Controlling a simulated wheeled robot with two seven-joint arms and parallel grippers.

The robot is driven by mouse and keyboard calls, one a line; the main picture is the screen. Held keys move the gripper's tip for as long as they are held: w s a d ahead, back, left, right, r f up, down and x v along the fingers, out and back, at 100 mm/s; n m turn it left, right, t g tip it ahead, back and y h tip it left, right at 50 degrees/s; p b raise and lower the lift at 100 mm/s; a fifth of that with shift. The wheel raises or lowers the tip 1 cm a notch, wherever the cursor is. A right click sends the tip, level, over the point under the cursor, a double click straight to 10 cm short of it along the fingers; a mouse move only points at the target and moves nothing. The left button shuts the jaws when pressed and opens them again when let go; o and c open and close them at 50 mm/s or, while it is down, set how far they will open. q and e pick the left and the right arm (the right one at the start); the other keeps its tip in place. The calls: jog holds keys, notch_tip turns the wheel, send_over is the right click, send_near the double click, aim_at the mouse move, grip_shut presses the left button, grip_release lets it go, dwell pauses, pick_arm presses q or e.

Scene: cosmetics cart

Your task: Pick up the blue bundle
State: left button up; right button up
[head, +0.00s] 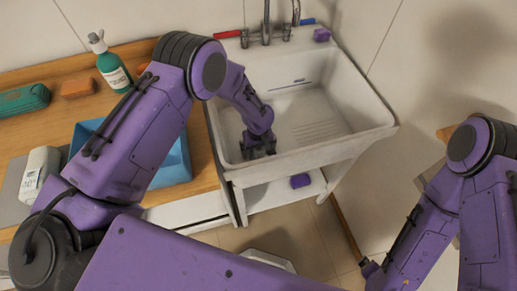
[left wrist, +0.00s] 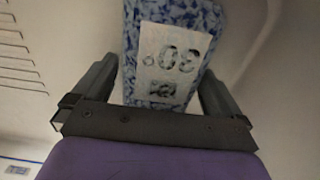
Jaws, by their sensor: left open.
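The blue bundle (left wrist: 174,52) shows in the left wrist view as a blue-and-white patterned block with a white label. It lies between the two open fingers of my left gripper (left wrist: 158,78), with a gap beside the fingers. In the head view my left gripper (head: 258,150) reaches down into the white sink (head: 310,112), near its front left. The bundle cannot be made out there, behind my gripper and arm.
A wooden counter (head: 204,183) at left holds a green pump bottle (head: 115,73), an orange block (head: 78,88), a teal case (head: 24,100), a blue tray (head: 177,163) and a white bottle (head: 40,170). A faucet (head: 266,30) stands behind the sink. The sink's right side is free.

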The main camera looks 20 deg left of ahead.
pick_arm(q)
jog(key=c, duration=1.2)
jog(key=shift+r, duration=0.1)
jog(key=shift+w+r, duration=0.1)
jog(key=shift+r, duration=0.2)
notch_tip(320, 180, up, 9)
jog(key=shift+r+b, duration=0.15)
jog(key=shift+b, duration=0.7)
